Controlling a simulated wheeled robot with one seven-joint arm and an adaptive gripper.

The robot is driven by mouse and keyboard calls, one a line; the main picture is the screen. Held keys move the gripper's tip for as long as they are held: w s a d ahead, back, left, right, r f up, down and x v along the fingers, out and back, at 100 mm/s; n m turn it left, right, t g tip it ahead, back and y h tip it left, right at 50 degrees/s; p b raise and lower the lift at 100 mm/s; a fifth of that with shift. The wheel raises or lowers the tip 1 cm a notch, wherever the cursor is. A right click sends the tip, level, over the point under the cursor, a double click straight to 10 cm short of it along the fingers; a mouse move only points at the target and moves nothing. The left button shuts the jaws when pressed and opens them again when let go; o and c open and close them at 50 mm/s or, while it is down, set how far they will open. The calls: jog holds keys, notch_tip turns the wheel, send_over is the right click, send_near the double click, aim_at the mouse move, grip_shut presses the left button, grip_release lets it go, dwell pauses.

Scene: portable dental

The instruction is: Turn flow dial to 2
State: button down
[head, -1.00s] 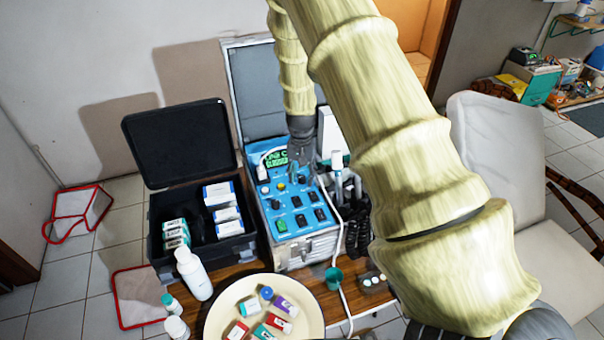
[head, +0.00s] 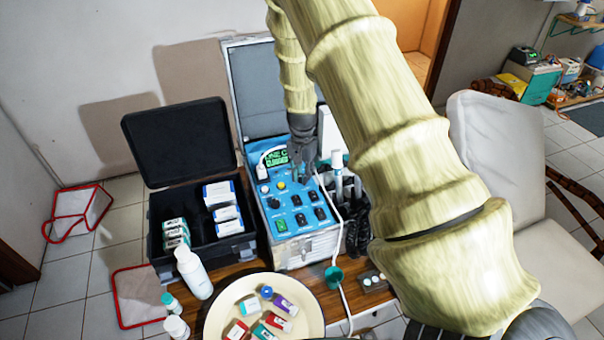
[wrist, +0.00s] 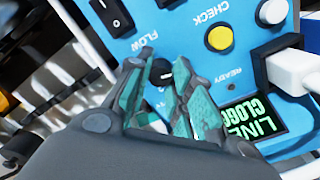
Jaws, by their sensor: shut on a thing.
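The flow dial is a black round knob (wrist: 160,70) on the blue panel (wrist: 190,75), beside the word FLOW in the wrist view. My gripper (wrist: 160,85) has its teal-padded fingers on either side of the dial and is shut on it. The fingers cover part of the dial, so its pointer and setting cannot be read. In the head view my gripper (head: 303,170) reaches down to the upper right of the blue control panel (head: 288,216). There the dial is hidden by my fingers.
A yellow button (wrist: 220,38) marked CHECK, a lit green-text screen (wrist: 255,118) and a white plug (wrist: 293,70) are near the dial. An open black case (head: 165,262) with boxes stands left of the unit. A round tray (head: 222,300) with small containers is in front.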

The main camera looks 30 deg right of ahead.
jog(key=m, duration=0.5)
jog(key=shift+d, duration=0.1)
jog(key=m+p, duration=0.1)
jog(key=m, duration=0.4)
jog(key=shift+r+m, duration=0.1)
jog(key=shift+m, duration=0.3)
jog(key=m+p, duration=0.1)
jog(key=m, duration=0.4)
jog(key=shift+s+t+p, duration=0.1)
jog(key=shift+t+p, duration=0.2)
jog(key=shift+p, duration=0.05)
jog(key=m+p, duration=0.1)
jog(key=m, duration=0.4)
jog(key=shift+p, duration=0.35)
jog(key=shift+m, duration=0.3)
jog(key=c, duration=1.2)
grip_release()
jog(key=shift+s, duration=0.1)
jog(key=shift+c, duration=0.2)
notch_tip(320, 180, up, 12)
jog(key=s, duration=0.1)
jog(key=shift+d, duration=0.25)
